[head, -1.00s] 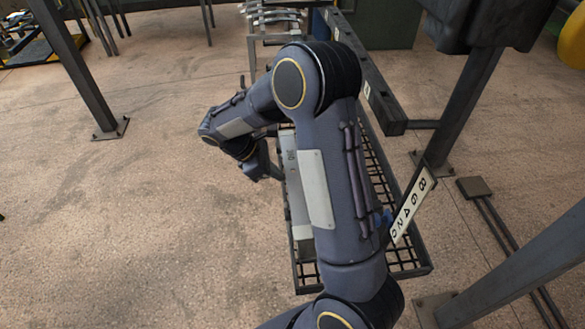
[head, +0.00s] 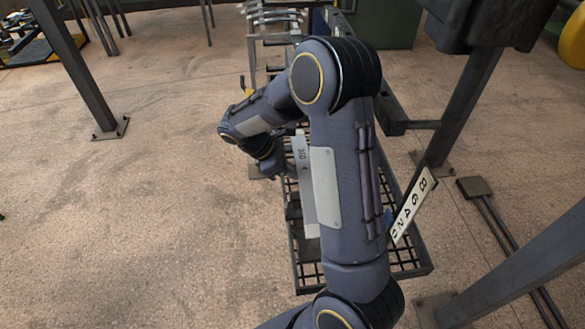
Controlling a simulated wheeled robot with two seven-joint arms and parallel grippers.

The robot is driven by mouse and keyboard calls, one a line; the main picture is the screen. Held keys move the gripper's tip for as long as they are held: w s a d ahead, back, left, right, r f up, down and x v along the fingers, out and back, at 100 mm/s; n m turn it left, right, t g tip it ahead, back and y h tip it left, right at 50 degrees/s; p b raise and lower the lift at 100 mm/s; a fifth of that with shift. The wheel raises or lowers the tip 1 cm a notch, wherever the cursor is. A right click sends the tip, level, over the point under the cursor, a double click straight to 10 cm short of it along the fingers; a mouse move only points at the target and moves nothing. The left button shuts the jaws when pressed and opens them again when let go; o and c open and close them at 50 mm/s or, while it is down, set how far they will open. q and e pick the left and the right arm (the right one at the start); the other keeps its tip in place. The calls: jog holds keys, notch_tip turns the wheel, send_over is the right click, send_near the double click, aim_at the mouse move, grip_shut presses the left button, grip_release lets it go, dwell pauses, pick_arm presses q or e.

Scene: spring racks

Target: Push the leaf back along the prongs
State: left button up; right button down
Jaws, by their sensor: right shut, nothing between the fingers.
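A long pale grey leaf (head: 303,178) marked with a number lies lengthwise over a black mesh tray, partly hidden behind my right forearm. Its near end is at the lower middle of the head view. My right gripper (head: 266,170) is at the left of the leaf, low and close to its side; it is shut and empty. Whether its fingers touch the leaf cannot be told. The prongs are mostly hidden by the leaf and my arm. My left gripper is not in view.
The mesh tray (head: 408,258) has a raised rim. A number plate (head: 413,206) tilts at its right, near a dark post (head: 462,105). More grey leaves (head: 275,17) sit on a rack at the back.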

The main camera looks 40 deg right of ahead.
jog(key=shift+s+d, duration=0.4)
jog(key=shift+d, duration=0.3)
jog(key=w+a+p, duration=0.1)
jog(key=w+a, duration=0.2)
jog(key=a, duration=0.2)
jog(key=shift+w+a, duration=0.1)
jog(key=shift+a, duration=0.05)
dwell(0.6)
